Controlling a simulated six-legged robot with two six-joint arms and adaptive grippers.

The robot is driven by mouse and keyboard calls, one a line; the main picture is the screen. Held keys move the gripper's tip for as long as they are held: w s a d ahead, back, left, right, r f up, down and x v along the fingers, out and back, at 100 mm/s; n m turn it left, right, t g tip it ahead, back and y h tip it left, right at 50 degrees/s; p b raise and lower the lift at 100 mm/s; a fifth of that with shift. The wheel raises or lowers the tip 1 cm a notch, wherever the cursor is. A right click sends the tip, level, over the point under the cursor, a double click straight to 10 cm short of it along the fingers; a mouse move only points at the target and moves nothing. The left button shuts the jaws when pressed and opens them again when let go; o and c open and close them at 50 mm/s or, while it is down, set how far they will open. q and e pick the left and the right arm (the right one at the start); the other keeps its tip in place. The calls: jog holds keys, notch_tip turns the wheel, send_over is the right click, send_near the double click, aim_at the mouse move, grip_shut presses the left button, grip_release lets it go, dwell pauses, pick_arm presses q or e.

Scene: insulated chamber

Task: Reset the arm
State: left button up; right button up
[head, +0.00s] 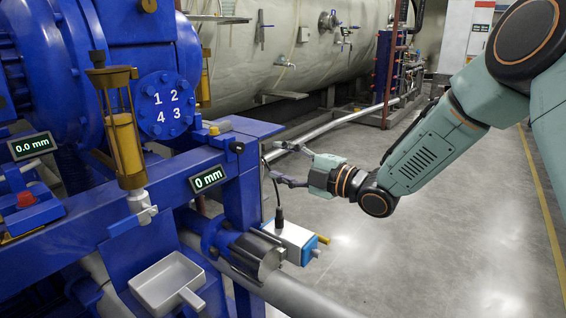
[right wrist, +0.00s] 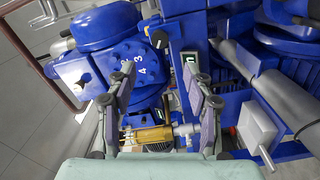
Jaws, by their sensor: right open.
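My right arm (head: 430,150) comes in from the right in the head view and reaches left toward the blue machine. My right gripper (head: 276,162) is open, its two fingers apart with nothing between them. It is in the air beside the right end of the blue frame (head: 243,165), near the 0.0 mm display (head: 208,179). In the right wrist view the open fingers (right wrist: 160,66) point at the machine, with the numbered blue disc (right wrist: 133,70) behind the left finger. Whether a fingertip touches the frame cannot be told. My left gripper is not in view.
A brass-capped sight glass (head: 122,135) stands on the frame. A white square pan (head: 168,283) hangs low at the front. A white-and-blue box with a cable (head: 296,241) lies below the gripper. A large pale tank (head: 270,60) is behind. The grey floor (head: 420,250) at the right is clear.

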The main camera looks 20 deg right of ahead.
dwell(0.3)
jog(key=s+f+m+g+h+p, duration=0.1)
jog(key=s+f+m+g+h, duration=0.1)
jog(key=s+f+m, duration=0.5)
jog(key=s+f+m+g+h, duration=0.35)
jog(key=f+m, duration=0.25)
jog(key=f, duration=0.3)
jog(key=s+f+m+g+h+p, duration=0.1)
jog(key=s+f+m+h, duration=0.1)
jog(key=s+f+m, duration=0.5)
jog(key=s+f+m+g+h+p, duration=0.1)
jog(key=s+f+g, duration=0.3)
jog(key=s, duration=0.9)
jog(key=s+f+m+g+h+p, duration=0.1)
jog(key=s+f+g, duration=0.3)
jog(key=s, duration=1)
notch_tip(320, 180, down, 3)
jog(key=shift+s+d+f, duration=0.1)
jog(key=shift+s+d, duration=0.1)
jog(key=shift+d, duration=0.1)
jog(key=shift+w+g, duration=0.1)
jog(key=shift+g, duration=0.15)
